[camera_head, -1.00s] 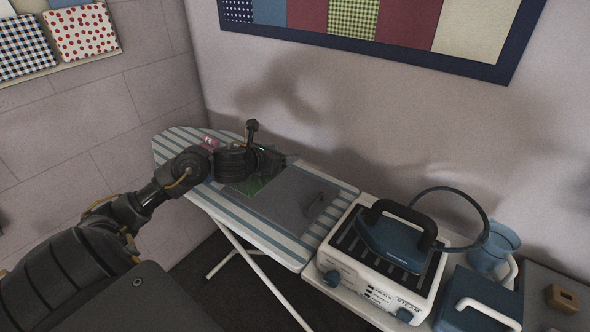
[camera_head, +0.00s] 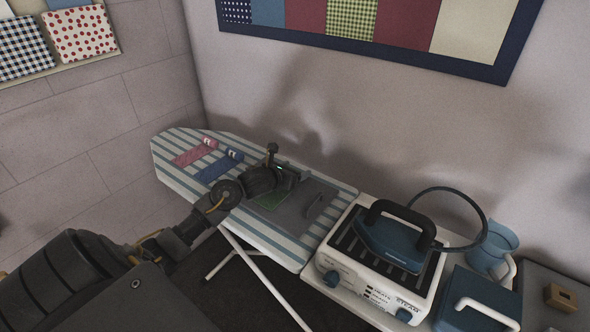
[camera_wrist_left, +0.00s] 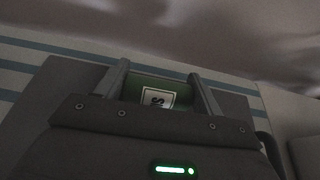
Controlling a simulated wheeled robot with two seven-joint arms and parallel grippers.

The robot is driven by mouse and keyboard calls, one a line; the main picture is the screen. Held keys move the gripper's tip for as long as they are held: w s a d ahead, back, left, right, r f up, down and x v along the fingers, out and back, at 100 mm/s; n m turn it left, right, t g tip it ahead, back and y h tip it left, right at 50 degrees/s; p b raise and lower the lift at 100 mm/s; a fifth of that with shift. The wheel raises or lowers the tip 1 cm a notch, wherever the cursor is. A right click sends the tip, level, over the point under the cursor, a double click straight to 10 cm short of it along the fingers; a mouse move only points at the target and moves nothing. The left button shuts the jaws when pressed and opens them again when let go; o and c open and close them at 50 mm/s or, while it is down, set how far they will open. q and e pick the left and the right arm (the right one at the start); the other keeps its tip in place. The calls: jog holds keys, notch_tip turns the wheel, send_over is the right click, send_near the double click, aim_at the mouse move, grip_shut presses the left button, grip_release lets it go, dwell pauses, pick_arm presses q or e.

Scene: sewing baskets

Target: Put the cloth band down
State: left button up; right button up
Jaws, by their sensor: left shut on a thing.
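The green cloth band (camera_wrist_left: 150,92) with a white label is between the fingers of my left gripper (camera_wrist_left: 162,85) in the left wrist view, and the gripper is shut on it. In the head view the left gripper (camera_head: 287,178) is over the ironing board (camera_head: 255,233), at the grey pad (camera_head: 290,217). I cannot tell whether the band touches the pad. My right gripper is not in view.
A red band (camera_head: 195,152) and a blue band (camera_head: 218,166) lie on the board's left end. A steam station (camera_head: 345,268) with a blue iron (camera_head: 393,243) stands to the right. A wall is behind the board.

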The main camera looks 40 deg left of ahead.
pick_arm(q)
jog(key=shift+f, duration=0.1)
jog(key=o, duration=0.9)
jog(key=shift+o, duration=0.2)
jog(key=shift+s+r, duration=0.2)
notch_tip(320, 180, up, 4)
jog(key=r, duration=0.1)
send_over(273, 195)
jog(key=shift+s+f+b, duration=0.1)
jog(key=shift+f+b, duration=0.15)
jog(key=shift+b, duration=0.2)
jog(key=shift+d, duration=0.1)
